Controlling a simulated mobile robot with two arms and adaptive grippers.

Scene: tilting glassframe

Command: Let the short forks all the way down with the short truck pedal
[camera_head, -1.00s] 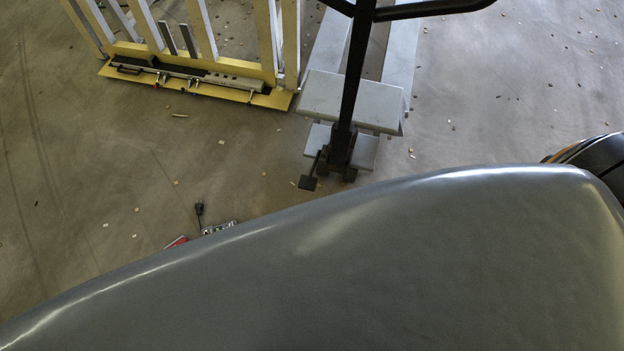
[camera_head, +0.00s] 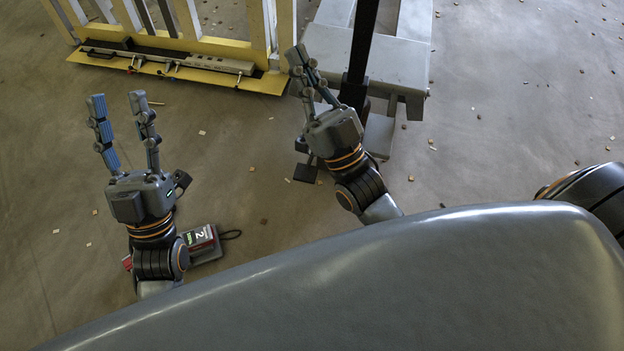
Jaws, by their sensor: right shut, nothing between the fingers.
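The short truck (camera_head: 365,60) stands at the top centre, grey, with a black handle post rising from it. Its forks (camera_head: 412,18) run away from me past the top edge, so I cannot tell their height. The short truck pedal (camera_head: 306,173), a small black plate, sticks out at the truck's near left, partly behind my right wrist. My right gripper (camera_head: 299,65) is shut and empty, in front of the truck's left side in the picture; contact cannot be told. My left gripper (camera_head: 118,103) is open and empty over the floor at left.
A yellow frame (camera_head: 180,75) with a ledge and clamps stands at the top left, beside the truck. A grey device (camera_head: 203,243) with a label and cable lies on the floor by my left wrist. Small chips litter the floor. My grey body covers the lower right.

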